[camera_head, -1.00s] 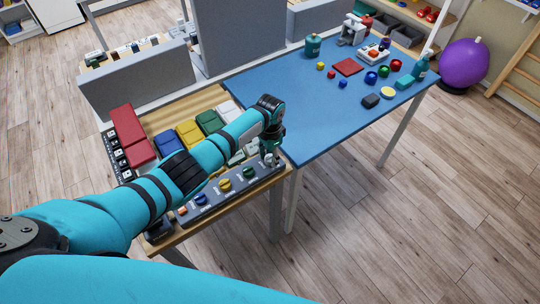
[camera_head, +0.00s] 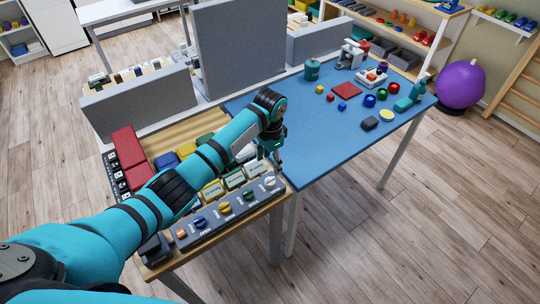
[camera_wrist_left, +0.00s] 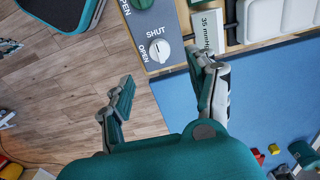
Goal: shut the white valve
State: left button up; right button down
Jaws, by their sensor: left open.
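The white valve (camera_head: 270,183) is a small round knob at the right end of the grey valve panel (camera_head: 237,211). In the left wrist view the white valve (camera_wrist_left: 161,51) sits below the word SHUT, with OPEN to its left. I cannot tell surely which word its ridge points at. My left gripper (camera_head: 278,163) is just behind the valve in the head view. In the left wrist view my left gripper (camera_wrist_left: 161,77) is open and empty, its fingers spread on either side of the valve's line and apart from it. My right gripper is out of view.
Blue (camera_head: 200,222), yellow (camera_head: 225,208) and green (camera_head: 250,195) knobs sit along the same panel. Labelled packs lie behind it. A blue table (camera_head: 320,130) with small objects adjoins on the right. The floor in front is clear.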

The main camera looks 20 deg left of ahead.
pick_arm(q)
notch_tip(320, 180, up, 2)
jog(key=shift+r, duration=0.2)
dwell(0.4)
